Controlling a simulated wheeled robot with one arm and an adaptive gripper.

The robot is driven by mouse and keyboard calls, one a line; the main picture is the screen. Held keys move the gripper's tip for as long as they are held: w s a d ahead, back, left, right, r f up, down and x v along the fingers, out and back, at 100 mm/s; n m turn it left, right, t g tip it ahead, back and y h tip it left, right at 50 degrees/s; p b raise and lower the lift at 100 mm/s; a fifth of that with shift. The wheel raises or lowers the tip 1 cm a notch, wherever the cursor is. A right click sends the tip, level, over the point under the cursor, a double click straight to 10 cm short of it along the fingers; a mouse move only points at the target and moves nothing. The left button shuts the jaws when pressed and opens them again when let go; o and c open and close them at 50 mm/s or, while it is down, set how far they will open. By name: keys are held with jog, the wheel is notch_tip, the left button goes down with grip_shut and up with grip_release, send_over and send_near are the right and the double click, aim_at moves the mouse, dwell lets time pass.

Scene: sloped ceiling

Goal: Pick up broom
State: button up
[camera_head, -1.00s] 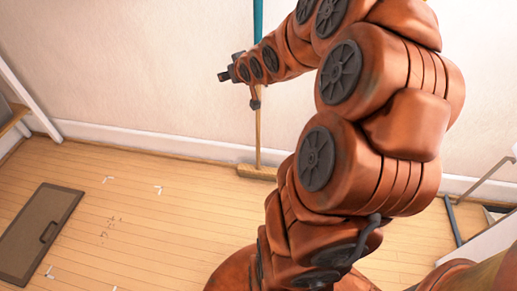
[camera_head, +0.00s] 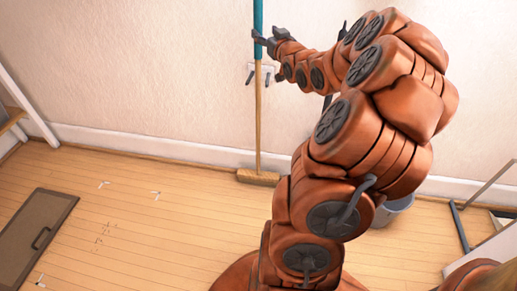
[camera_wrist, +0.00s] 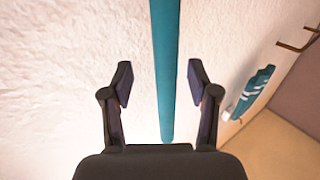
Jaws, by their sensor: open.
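The broom stands upright against the wall in the head view. Its handle (camera_head: 258,120) is wooden below and teal above, and its brush head (camera_head: 258,177) rests on the floor by the baseboard. My gripper (camera_head: 258,38) is at the teal part of the handle. In the wrist view the teal handle (camera_wrist: 165,60) runs between the two open fingers of my gripper (camera_wrist: 160,84), with a gap on each side. Whether the handle is fully within the fingers' depth is hard to tell. The top of the broom is outside the head view.
The wall (camera_head: 150,70) is close behind the broom. A grey bucket (camera_head: 392,210) stands partly behind my arm. A brown hatch (camera_head: 35,235) with a handle lies at left. A teal and white object (camera_wrist: 253,92) shows at right in the wrist view. The left floor is mostly clear.

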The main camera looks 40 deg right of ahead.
aim_at(259, 30)
jog(key=w, duration=0.1)
jog(key=w+b, duration=0.1)
jog(key=w, duration=0.1)
jog(key=shift+w+d+r, duration=0.1)
jog(key=shift+w+d, duration=0.1)
jog(key=shift+w, duration=0.05)
jog(key=shift+x, duration=0.85)
jog(key=shift+d+r, duration=0.1)
grip_shut()
